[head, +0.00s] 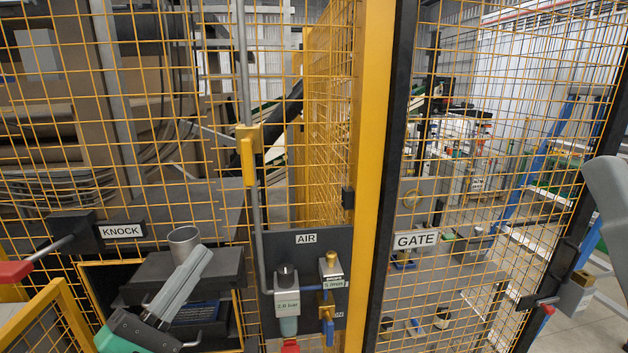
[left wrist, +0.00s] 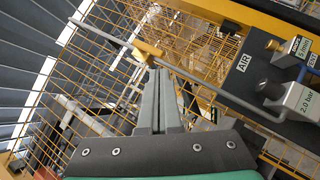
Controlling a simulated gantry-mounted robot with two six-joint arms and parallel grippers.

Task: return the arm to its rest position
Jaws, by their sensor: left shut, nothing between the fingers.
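My left gripper (head: 202,257) reaches in from the lower left in the head view. Its grey fingers are together and hold nothing. They point up and to the right, in front of the dark box below the KNOCK sign, and overlap a grey cup-like tube (head: 184,244) in the picture; I cannot tell whether they touch. In the left wrist view the closed fingers (left wrist: 158,78) point at the yellow mesh, with the yellow valve (left wrist: 148,50) on its pipe beyond the tips. My right gripper is not in view.
Yellow mesh fencing (head: 300,100) and a yellow post (head: 372,160) stand ahead. The AIR panel (head: 340,240) with regulator (head: 287,300) and blue valve (head: 326,325) is right of the gripper. A red-handled lever (head: 15,271) juts out at left. The GATE sign (head: 416,240) is farther right.

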